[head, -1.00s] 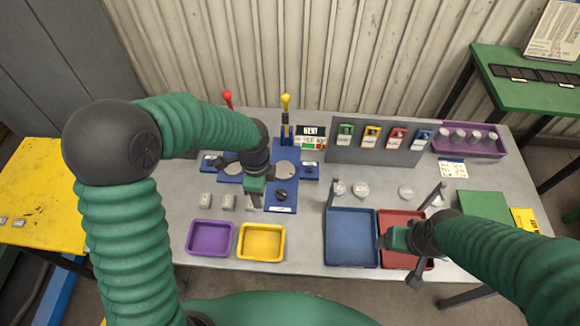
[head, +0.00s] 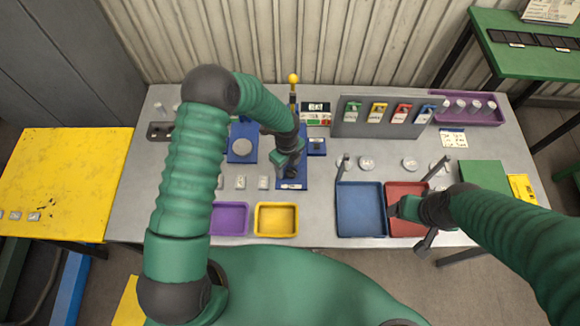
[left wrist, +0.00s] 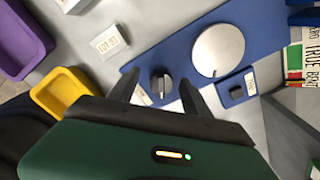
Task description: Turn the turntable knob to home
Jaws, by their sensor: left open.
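The turntable knob (left wrist: 161,83) is a small dark knob with a light pointer line on a blue panel (left wrist: 185,40). In the left wrist view it sits between the two fingertips of my left gripper (left wrist: 160,90), which is open; I cannot tell whether they touch it. A pale round turntable disc (left wrist: 218,50) is beside it on the same panel. In the head view my left gripper (head: 285,172) is over the front of this panel and hides the knob. My right gripper (head: 398,209) is over the red tray; its jaws are unclear.
A smaller dark knob (left wrist: 237,93) sits right of the disc. A yellow-topped lever (head: 293,80) stands behind the left gripper. Purple (head: 230,232), yellow (head: 276,233), blue (head: 360,232) and red (head: 410,230) trays line the front edge. Another disc (head: 242,147) lies left.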

